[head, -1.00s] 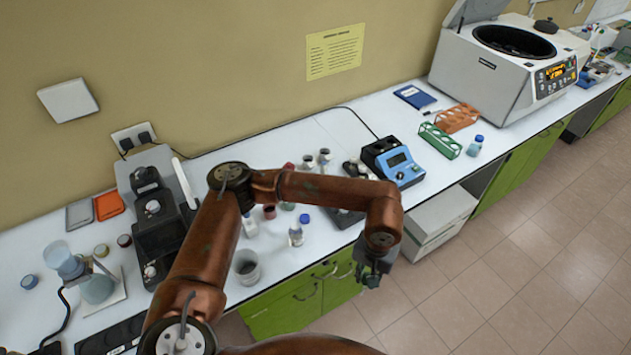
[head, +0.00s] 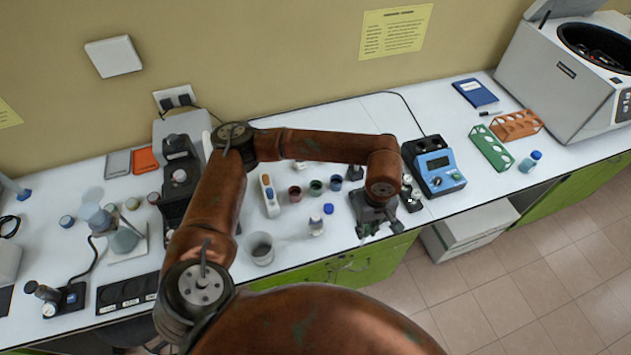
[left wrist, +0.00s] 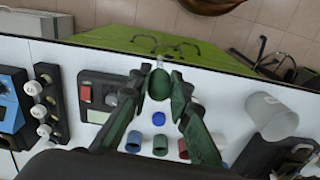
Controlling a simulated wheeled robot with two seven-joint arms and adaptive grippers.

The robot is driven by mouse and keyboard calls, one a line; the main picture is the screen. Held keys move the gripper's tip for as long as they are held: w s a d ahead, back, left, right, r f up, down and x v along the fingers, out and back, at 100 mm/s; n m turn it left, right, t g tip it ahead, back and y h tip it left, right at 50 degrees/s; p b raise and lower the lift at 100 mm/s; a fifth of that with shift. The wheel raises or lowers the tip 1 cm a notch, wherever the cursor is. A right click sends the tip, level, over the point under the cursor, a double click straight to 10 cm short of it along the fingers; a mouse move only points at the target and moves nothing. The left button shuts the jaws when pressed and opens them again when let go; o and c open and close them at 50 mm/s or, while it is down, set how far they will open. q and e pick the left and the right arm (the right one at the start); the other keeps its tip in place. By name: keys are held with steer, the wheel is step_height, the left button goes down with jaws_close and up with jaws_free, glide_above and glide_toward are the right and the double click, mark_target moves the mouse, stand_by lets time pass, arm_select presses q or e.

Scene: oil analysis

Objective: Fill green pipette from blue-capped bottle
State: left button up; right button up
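My left gripper (head: 374,222) is over the front of the bench, right of a small clear bottle (head: 316,226) with an open-looking top. A loose blue cap (head: 328,208) lies beside that bottle; the cap also shows in the left wrist view (left wrist: 158,119). In that view my left gripper (left wrist: 159,84) is closed around a dark green bulb with a short clear stem, the green pipette (left wrist: 160,86). The small bottle is not clear there, likely behind a finger. Another blue-capped bottle (head: 530,161) stands far right beside the green rack. My right gripper is not in view.
A grey beaker (head: 260,248) stands left of the small bottle. Red (head: 295,193), green (head: 316,188) and blue (head: 336,183) cups stand behind it. A blue device (head: 434,166) is right of the gripper. Free bench lies in front of the green rack (head: 490,147).

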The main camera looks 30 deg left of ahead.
arm_select(q)
steer(key=a+r+n+p, duration=0.2)
steer(key=a+n+p, duration=0.2)
steer(key=a+n, duration=0.4)
steer(key=a+r+n+p, duration=0.2)
steer(key=a+n, duration=0.7)
steer(key=n, duration=1.4)
steer(key=shift+w+p, duration=0.45)
steer(key=shift+p, duration=0.85)
steer(key=shift+o, duration=0.2)
jaws_close()
